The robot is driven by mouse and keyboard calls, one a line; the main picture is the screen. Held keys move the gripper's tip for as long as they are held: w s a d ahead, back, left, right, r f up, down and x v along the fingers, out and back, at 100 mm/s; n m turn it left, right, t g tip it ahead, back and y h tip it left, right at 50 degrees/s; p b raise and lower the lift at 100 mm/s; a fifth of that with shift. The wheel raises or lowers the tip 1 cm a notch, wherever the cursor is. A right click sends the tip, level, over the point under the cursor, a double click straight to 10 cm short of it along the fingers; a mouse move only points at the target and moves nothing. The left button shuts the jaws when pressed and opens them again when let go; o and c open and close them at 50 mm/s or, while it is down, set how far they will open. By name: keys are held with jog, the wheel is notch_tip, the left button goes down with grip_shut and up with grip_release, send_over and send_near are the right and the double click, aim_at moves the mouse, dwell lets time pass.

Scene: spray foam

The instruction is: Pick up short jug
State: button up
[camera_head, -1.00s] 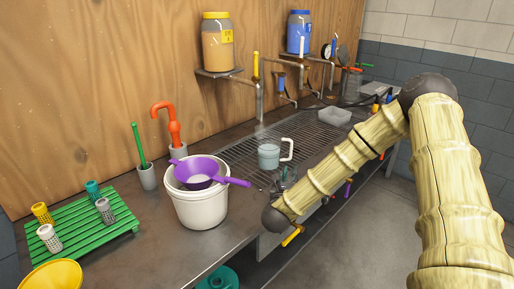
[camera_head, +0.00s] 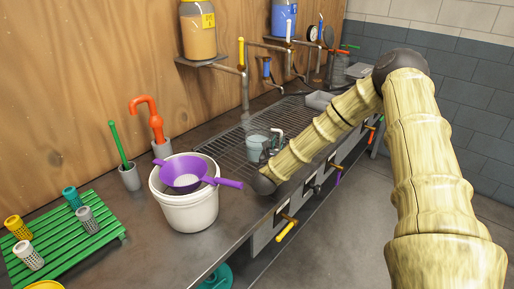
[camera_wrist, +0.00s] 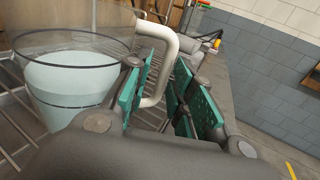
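The short jug is a clear cup of pale blue liquid with a white handle. It stands upright on the wire rack in the head view (camera_head: 256,144), and it fills the left of the wrist view (camera_wrist: 70,85). Its handle (camera_wrist: 168,62) shows at and beyond the gap between my finger pads. My gripper (camera_wrist: 168,95) has teal pads set apart, open, close to the handle side of the jug. I cannot tell whether a pad touches the handle. In the head view my gripper (camera_head: 274,143) is partly hidden by my arm.
The wire rack (camera_head: 228,148) is set in the metal bench. A white bucket (camera_head: 190,212) with a purple strainer (camera_head: 183,173) stands left of the jug. Pipes and taps (camera_head: 244,75) rise behind it.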

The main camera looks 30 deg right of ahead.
jog(key=shift+p+x, duration=0.45)
jog(key=shift+x, duration=1.45)
jog(key=shift+s+d+r, duration=0.15)
jog(key=shift+s+r, duration=0.15)
jog(key=shift+s, duration=0.05)
jog(key=shift+w, duration=0.1)
grip_shut()
